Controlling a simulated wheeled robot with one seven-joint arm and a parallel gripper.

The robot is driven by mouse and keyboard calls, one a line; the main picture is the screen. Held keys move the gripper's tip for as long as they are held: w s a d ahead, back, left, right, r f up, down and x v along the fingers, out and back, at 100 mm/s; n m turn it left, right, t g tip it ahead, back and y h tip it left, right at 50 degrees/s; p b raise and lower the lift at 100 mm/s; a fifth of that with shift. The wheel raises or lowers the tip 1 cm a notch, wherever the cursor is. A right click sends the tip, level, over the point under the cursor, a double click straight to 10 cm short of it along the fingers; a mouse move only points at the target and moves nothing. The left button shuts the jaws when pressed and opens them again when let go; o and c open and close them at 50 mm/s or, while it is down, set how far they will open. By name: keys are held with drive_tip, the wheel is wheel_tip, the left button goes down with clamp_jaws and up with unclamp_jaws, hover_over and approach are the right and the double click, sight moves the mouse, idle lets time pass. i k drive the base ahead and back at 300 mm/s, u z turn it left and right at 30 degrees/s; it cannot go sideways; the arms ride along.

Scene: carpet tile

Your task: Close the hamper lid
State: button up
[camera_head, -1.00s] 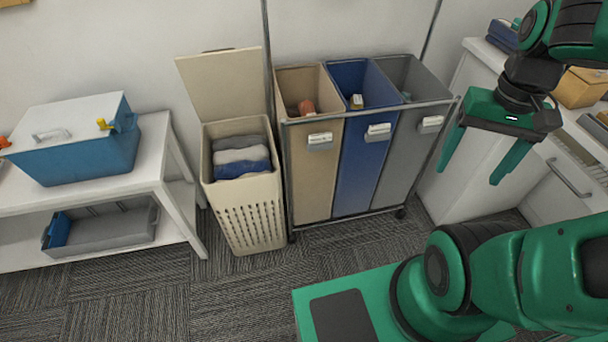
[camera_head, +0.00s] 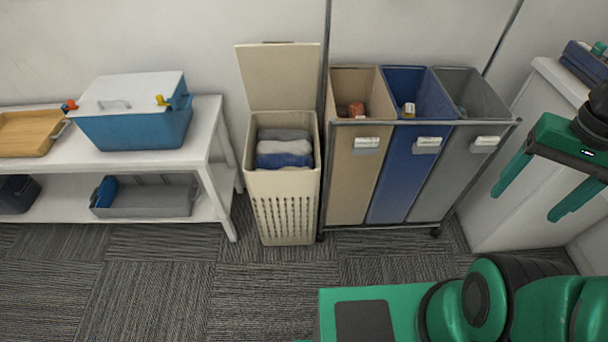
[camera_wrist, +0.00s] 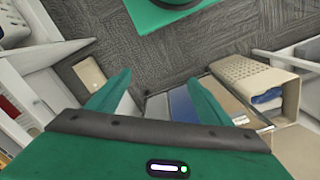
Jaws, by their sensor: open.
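The beige hamper (camera_head: 285,212) stands on the carpet left of the laundry sorter, with slots in its front. Its lid (camera_head: 280,77) is open and stands upright at the back, near the wall. Folded grey, white and blue cloths lie inside. In the wrist view the hamper (camera_wrist: 242,74) lies at the right, sideways in the picture. My gripper (camera_head: 528,200) is open and empty at the right of the head view, in front of the white cabinet and well apart from the hamper. Its two green fingers also show in the wrist view (camera_wrist: 155,95).
A laundry sorter with tan, blue (camera_head: 397,178) and grey bins in a metal frame stands directly right of the hamper. A white shelf (camera_head: 215,125) with a blue cooler (camera_head: 140,128) is at its left. A white cabinet (camera_head: 515,190) is at the right. Carpet in front is clear.

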sight(284, 75)
drive_tip(key=u, duration=0.05)
drive_tip(key=k, duration=0.6)
drive_tip(key=u, duration=0.1)
drive_tip(key=i, duration=1.75)
drive_tip(key=z, duration=0.1)
